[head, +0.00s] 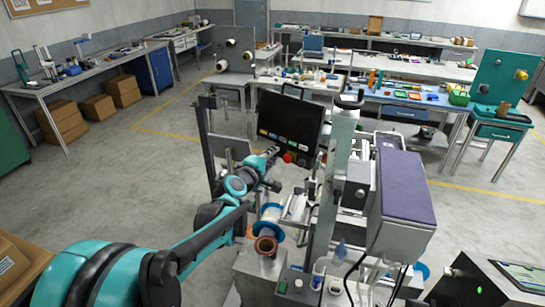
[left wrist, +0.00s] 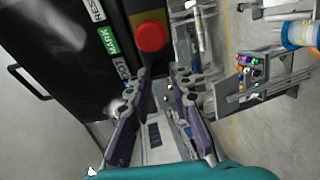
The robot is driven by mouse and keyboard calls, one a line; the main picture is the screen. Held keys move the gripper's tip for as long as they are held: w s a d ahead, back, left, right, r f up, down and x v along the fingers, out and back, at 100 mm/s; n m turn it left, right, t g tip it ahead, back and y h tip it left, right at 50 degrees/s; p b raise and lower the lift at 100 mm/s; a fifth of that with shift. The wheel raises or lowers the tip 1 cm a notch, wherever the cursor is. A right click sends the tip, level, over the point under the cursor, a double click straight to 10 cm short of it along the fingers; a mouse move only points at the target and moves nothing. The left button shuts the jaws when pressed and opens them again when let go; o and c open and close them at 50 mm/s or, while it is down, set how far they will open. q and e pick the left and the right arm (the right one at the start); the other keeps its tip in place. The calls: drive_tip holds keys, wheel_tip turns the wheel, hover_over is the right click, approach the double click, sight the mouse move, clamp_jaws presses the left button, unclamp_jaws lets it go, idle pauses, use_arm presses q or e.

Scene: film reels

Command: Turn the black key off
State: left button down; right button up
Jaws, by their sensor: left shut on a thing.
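The black panel (head: 292,112) stands at the middle of the head view, with a row of coloured labels along its lower part. My left gripper (head: 275,151) is at the panel's lower left, beside the red button (head: 288,158). In the left wrist view the fingertips (left wrist: 163,73) are at the panel's lower edge, next to the LOCK label (left wrist: 121,68) and below the red button (left wrist: 151,37). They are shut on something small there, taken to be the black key. The key itself is hidden between the fingers, so its turn angle cannot be read. My right gripper is not in view.
A blue-flanged reel (head: 271,213) stands in front of the panel. A machine with a purple-grey cover (head: 405,190) is close on the right. Workbenches (head: 385,95) stand behind. The floor to the left (head: 110,190) is open.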

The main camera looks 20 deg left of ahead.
use_arm(q)
drive_tip(key=c, duration=1.6)
unclamp_jaws()
drive_tip(key=shift+c, duration=0.2)
drive_tip(key=v, duration=1.2)
drive_tip(key=s+d+f+m+g+b, duration=0.3)
drive_tip(key=s+d+f+m+b, duration=0.25)
drive_tip(key=f, duration=0.35)
drive_tip(key=s+a+f+m+g+y+b, duration=0.1)
drive_tip(key=s+f+m+g+b, duration=0.4)
drive_tip(key=s+f+m+b, duration=0.5)
drive_tip(key=s+f+y, duration=0.1)
drive_tip(key=s+f, duration=0.6)
drive_tip(key=f, duration=0.3)
drive_tip(key=shift+s+y, duration=0.35)
drive_tip(key=shift+y, duration=0.05)
